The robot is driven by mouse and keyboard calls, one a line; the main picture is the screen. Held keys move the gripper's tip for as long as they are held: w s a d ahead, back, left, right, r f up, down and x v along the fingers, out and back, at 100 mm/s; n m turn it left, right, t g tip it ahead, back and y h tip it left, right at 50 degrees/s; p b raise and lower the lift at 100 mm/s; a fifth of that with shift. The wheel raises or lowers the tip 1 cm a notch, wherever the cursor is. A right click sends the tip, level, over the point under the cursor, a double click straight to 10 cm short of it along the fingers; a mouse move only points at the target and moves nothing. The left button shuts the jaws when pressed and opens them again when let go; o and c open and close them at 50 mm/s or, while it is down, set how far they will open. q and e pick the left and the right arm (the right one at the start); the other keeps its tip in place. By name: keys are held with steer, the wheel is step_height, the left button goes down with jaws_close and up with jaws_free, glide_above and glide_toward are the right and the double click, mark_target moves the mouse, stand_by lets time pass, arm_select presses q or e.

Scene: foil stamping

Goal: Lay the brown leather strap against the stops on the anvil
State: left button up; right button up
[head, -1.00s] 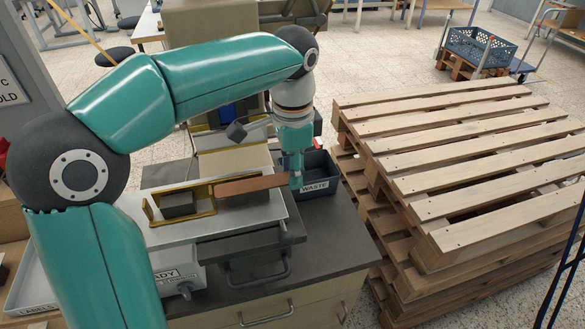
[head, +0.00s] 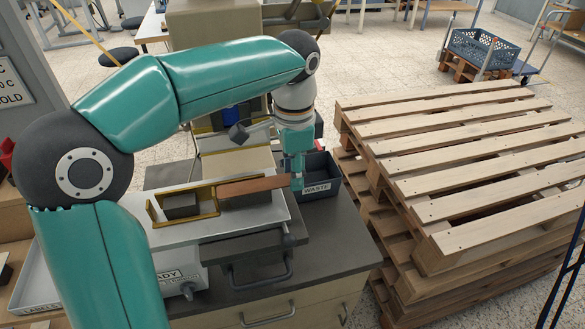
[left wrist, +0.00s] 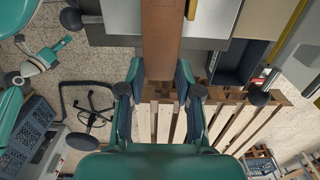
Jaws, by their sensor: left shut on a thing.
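The brown leather strap (head: 255,186) is held by one end in my left gripper (head: 296,182), level over the grey-white bench plate. Its far end lies close to a brass-edged frame (head: 152,212) around a dark block (head: 181,207); I cannot tell whether it touches. In the left wrist view the strap (left wrist: 162,35) runs straight out from between the shut fingers (left wrist: 160,76). A brass strip (left wrist: 191,9) shows beside its far part. I cannot clearly tell which surface is the anvil. My right gripper is not in view.
A dark waste bin (head: 321,190) stands just right of my left gripper. The press with its pale sloped front (head: 238,162) stands behind the strap. A stack of wooden pallets (head: 470,150) fills the right side. A label tray (head: 38,285) is at front left.

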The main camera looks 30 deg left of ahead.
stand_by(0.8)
arm_select(q)
steer(key=o, duration=0.9)
steer(key=shift+r, duration=0.15)
step_height(320, 180, up, 6)
steer(key=shift+r, duration=0.55)
